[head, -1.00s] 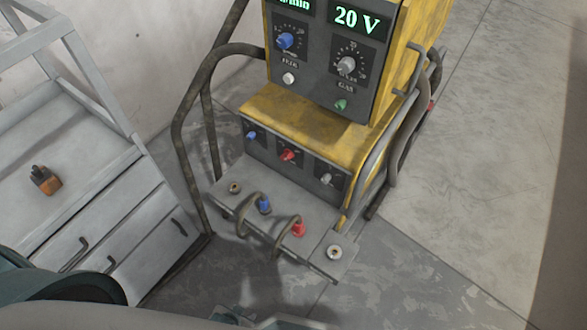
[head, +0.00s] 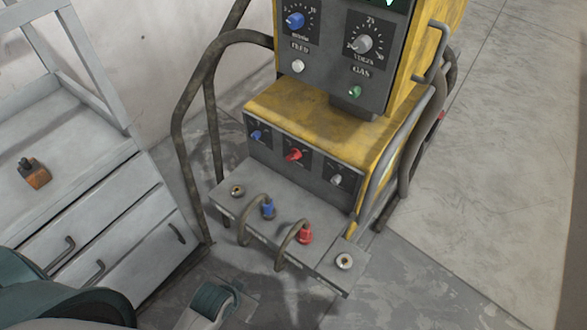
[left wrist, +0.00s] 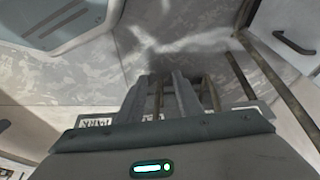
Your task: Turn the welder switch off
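The yellow welder (head: 300,110) stands in the middle of the head view. Its lower panel holds a small blue knob (head: 257,135), a red switch (head: 293,155) and a grey knob (head: 336,180). Its upper panel has a larger blue knob (head: 294,20), a grey knob (head: 364,44), a white button (head: 298,66) and a green button (head: 354,91). My left gripper (left wrist: 162,80) shows in the left wrist view with a gap between its fingers and nothing held. In the head view, part of my left arm (head: 213,300) is low, in front of the welder and apart from it. My right gripper is out of view.
A shelf (head: 262,214) with a blue plug (head: 268,208), a red plug (head: 305,234) and looping cables juts from the welder's front. Dark tube rails (head: 183,130) flank it. A grey drawer cabinet (head: 120,215) with an orange-brown item (head: 34,173) stands at left. Floor is open at right.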

